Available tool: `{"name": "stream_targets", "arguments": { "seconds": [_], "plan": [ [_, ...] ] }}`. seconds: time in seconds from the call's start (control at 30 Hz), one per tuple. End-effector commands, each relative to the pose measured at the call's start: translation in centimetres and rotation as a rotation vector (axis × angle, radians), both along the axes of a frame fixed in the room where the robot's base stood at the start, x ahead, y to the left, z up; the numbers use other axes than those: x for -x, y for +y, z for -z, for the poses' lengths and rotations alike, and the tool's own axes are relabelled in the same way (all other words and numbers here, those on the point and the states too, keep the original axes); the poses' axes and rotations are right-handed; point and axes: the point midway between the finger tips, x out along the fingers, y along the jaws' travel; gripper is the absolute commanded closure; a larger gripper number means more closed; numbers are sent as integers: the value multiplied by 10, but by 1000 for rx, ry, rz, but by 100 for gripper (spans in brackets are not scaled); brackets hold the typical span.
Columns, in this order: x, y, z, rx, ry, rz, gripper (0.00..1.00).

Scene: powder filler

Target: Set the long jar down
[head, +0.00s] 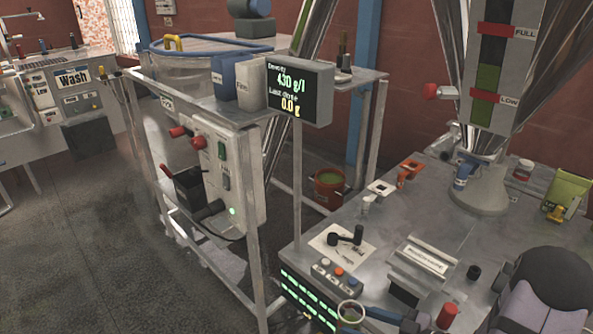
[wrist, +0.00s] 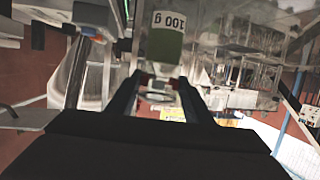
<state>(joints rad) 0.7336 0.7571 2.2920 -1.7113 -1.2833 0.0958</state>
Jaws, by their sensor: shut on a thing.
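In the wrist view my gripper (wrist: 160,85) has its two dark fingers on either side of the narrow end of the long jar (wrist: 166,45). It is shut on this jar. The jar has a green part and a white label reading "100 g", upside down in this picture. In the head view a round rim (head: 350,311) shows at the bottom edge beside a blue part; it looks like the jar's mouth. The jar's lower end is cut off there, so I cannot tell whether it touches anything.
The steel bench (head: 390,222) holds a white card (head: 330,246) with a black handle, a button box (head: 340,277), a red-topped jar (head: 447,315), a green pouch (head: 570,190) and a filler cone (head: 480,185). A density display (head: 298,92) stands to the left.

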Motion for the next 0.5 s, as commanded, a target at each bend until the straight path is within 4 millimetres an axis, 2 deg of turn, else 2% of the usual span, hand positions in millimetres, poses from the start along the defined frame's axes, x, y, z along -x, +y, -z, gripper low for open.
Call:
{"name": "stream_targets", "arguments": {
  "seconds": [0.03,0.5],
  "plan": [
    [0,0,-20,-1,0,0,83],
    [0,0,-101,-2,1,0,83]
  ]
}}
